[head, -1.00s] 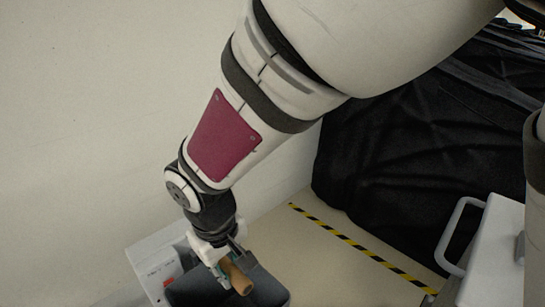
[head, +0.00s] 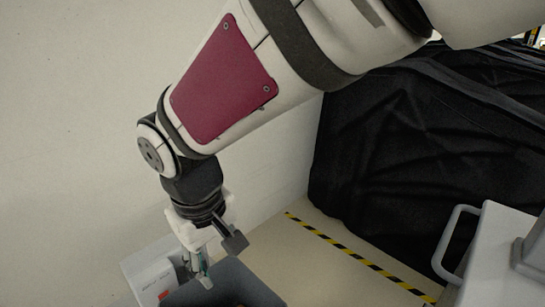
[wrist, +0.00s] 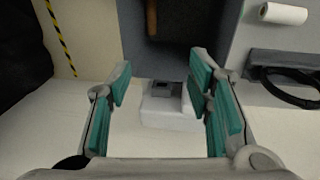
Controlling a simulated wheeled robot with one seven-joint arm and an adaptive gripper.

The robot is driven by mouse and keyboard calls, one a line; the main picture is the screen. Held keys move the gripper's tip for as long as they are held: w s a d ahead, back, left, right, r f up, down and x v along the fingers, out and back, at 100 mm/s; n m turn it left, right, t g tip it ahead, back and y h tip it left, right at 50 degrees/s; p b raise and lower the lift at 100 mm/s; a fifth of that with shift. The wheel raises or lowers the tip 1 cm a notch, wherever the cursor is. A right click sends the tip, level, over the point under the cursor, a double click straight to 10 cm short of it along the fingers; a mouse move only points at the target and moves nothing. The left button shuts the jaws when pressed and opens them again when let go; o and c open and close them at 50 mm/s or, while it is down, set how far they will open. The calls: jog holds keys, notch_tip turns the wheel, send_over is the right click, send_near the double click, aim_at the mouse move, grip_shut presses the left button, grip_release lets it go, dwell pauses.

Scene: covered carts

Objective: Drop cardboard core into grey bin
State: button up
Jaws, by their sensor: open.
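The grey bin (head: 230,281) stands at the bottom of the head view, cut off by its lower edge. In the wrist view the bin (wrist: 131,42) is at the top, with a dark interior. The brown cardboard core (wrist: 152,18) shows inside the bin there, partly cut off by the top edge. My gripper (head: 203,268) is above the bin's near left side in the head view.
A white box with a red part (head: 150,277) stands left of the bin. A white roll (wrist: 283,13) and a black cable coil (wrist: 290,88) lie to the right in the wrist view. A light grey cart (head: 500,250) is at right, and a black cover (head: 410,170) hangs behind.

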jog(key=shift+s+r, duration=0.2)
jog(key=shift+r, duration=0.85)
jog(key=shift+s+r, duration=0.2)
jog(key=shift+r, duration=0.85)
jog(key=d+r+m+t, duration=0.1)
jog(key=d+r+m, duration=0.15)
jog(key=d, duration=0.65)
jog(key=d+r+m, duration=0.2)
jog(key=d+r, duration=0.1)
jog(key=d, duration=0.6)
jog(key=s+d+m+t, duration=0.2)
jog(key=s+d+m, duration=0.3)
jog(key=d, duration=0.7)
jog(key=shift+s+d+t, duration=0.3)
jog(key=shift+s+d, duration=0.05)
jog(key=shift+s, duration=0.45)
jog(key=shift+c, duration=0.5)
